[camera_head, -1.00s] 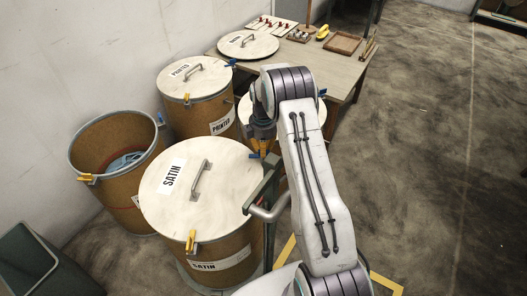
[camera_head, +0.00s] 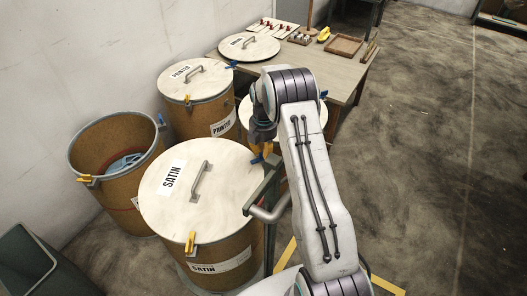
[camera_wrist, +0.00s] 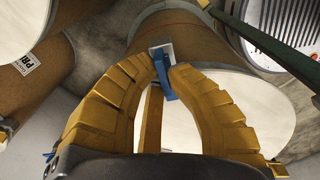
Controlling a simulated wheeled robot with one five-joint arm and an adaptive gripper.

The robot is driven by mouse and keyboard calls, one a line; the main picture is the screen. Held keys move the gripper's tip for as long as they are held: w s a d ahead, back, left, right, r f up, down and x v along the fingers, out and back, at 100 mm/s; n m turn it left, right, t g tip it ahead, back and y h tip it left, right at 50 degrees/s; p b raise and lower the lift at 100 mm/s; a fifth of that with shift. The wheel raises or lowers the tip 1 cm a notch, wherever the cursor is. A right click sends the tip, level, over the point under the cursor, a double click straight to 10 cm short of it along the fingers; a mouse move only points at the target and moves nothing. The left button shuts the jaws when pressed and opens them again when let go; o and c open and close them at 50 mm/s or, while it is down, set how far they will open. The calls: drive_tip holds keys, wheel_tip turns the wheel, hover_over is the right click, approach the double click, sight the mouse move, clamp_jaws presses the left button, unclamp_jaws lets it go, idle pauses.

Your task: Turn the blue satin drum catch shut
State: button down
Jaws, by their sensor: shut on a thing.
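The satin drum (camera_head: 222,255) stands upright with its pale SATIN lid (camera_head: 215,165) on. Its blue catch (camera_head: 256,160) is at the far right rim, partly covered by my gripper (camera_head: 262,150). In the wrist view the blue catch (camera_wrist: 164,88) sits in front of a pale plate on a brown drum wall. The yellow fingertips of my gripper (camera_wrist: 164,70) are closed around it from both sides. A yellow catch (camera_head: 190,241) is on the drum's near side. The exact angle of the blue catch is hard to tell.
An open drum (camera_head: 115,185) with blue cloth inside stands at left, and a PRINTED drum (camera_head: 197,112) behind. Another drum is partly hidden behind my arm. A grey handle frame (camera_head: 268,212) stands close right of the satin drum. A worktable (camera_head: 345,82) is behind; floor at right is clear.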

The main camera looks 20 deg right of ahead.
drive_tip(key=c, duration=1.2)
unclamp_jaws()
drive_tip(key=shift+r, duration=0.1)
wheel_tip(320, 180, up, 12)
drive_tip(key=shift+f, duration=0.1)
